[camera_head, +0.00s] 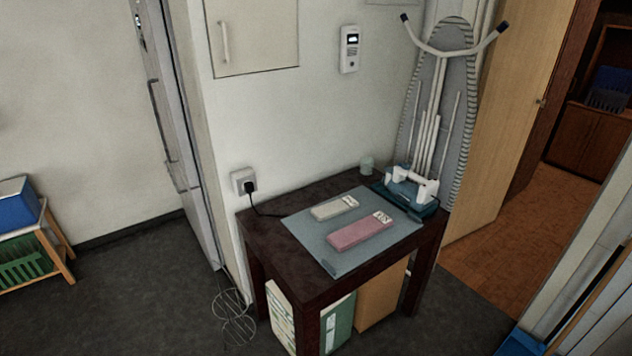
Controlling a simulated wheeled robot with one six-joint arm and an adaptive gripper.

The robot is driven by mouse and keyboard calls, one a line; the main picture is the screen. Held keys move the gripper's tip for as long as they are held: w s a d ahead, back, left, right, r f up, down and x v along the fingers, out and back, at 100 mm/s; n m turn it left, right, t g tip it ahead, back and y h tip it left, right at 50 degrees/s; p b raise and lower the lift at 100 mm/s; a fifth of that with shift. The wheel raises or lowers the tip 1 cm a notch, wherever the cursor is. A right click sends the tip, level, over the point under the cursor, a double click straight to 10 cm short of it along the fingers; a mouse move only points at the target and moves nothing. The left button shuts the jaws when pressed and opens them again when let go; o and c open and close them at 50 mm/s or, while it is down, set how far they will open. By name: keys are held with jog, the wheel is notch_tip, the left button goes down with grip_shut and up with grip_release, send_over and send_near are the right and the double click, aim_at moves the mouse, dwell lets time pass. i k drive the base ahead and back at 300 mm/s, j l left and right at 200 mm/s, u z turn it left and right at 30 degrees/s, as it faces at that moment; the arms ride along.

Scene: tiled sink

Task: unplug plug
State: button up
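A black plug (249,187) sits in a white wall socket (239,178), just above the left back corner of a dark wooden table. Its black cord (262,211) runs down onto the table top and toward the right. Where the cord ends is hard to tell. My gripper is not in view.
The dark table (262,235) carries a grey-blue mat (345,266), two flat boxes and a teal and white iron-like object (412,188). An ironing board (450,120) leans behind it. Boxes stand underneath. Dark floor (130,290) at left is clear.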

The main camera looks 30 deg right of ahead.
aim_at(249, 187)
jog(key=i+l, duration=0.25)
jog(key=i, duration=0.25)
jog(key=i+l+u, duration=0.15)
jog(key=i, duration=0.35)
jog(key=l, duration=0.1)
